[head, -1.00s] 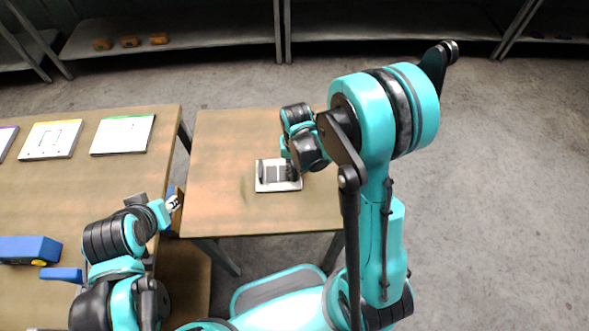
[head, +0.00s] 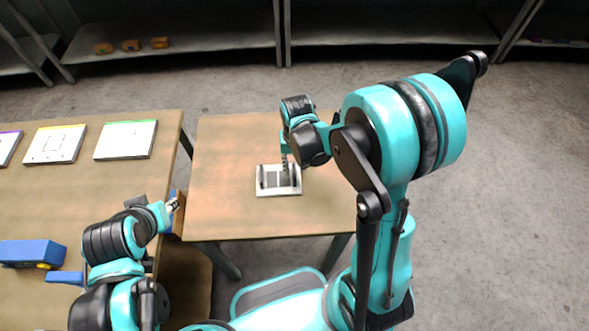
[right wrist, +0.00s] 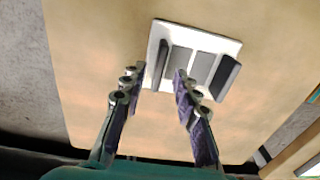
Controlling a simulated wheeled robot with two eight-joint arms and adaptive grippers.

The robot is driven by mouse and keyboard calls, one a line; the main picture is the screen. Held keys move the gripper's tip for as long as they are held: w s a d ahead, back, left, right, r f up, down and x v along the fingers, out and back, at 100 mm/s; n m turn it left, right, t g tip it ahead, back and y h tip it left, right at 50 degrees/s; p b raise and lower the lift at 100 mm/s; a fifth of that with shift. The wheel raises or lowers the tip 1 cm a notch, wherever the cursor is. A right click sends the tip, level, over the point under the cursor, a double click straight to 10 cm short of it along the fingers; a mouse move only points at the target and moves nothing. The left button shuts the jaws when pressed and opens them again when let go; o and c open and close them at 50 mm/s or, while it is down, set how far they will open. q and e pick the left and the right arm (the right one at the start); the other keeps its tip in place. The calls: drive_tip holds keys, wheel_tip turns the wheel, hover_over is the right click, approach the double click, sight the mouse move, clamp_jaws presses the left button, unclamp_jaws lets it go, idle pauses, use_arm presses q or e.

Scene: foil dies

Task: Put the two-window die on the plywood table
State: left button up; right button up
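The two-window die (head: 279,193) is a pale plate with two grey windows between two raised dark bars. It lies flat on the plywood table (head: 225,150), near its middle. In the right wrist view the die (right wrist: 228,46) shows just beyond my fingertips. My right gripper (head: 286,168) is above the die. Its two fingers (right wrist: 160,82) are apart with nothing held between them. My left gripper (head: 174,204) is over the right edge of the left table, away from the die; its finger opening is too small to tell.
The left table (head: 90,190) bears several pale plates with coloured edges, such as a green-edged one (head: 126,140), and a blue block-like object (head: 32,252). A gap separates the two tables. A shelf (head: 190,45) with small orange items stands behind. The plywood around the die is clear.

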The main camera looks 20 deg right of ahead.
drive_tip(key=s+r+n+t+p, duration=0.1)
drive_tip(key=s+r+t, duration=0.2)
drive_tip(key=r, duration=0.6)
drive_tip(key=s+r+n+t, duration=0.2)
drive_tip(key=s+r+t, duration=0.2)
drive_tip(key=r, duration=0.5)
drive_tip(key=shift+s+d+r+p, duration=0.25)
drive_tip(key=shift+s+p, duration=0.1)
drive_tip(key=shift+s, duration=0.85)
drive_tip(key=shift+f, duration=0.15)
wheel_tip(320, 180, down, 4)
drive_tip(key=b, duration=0.4)
drive_tip(key=shift+f, duration=0.15)
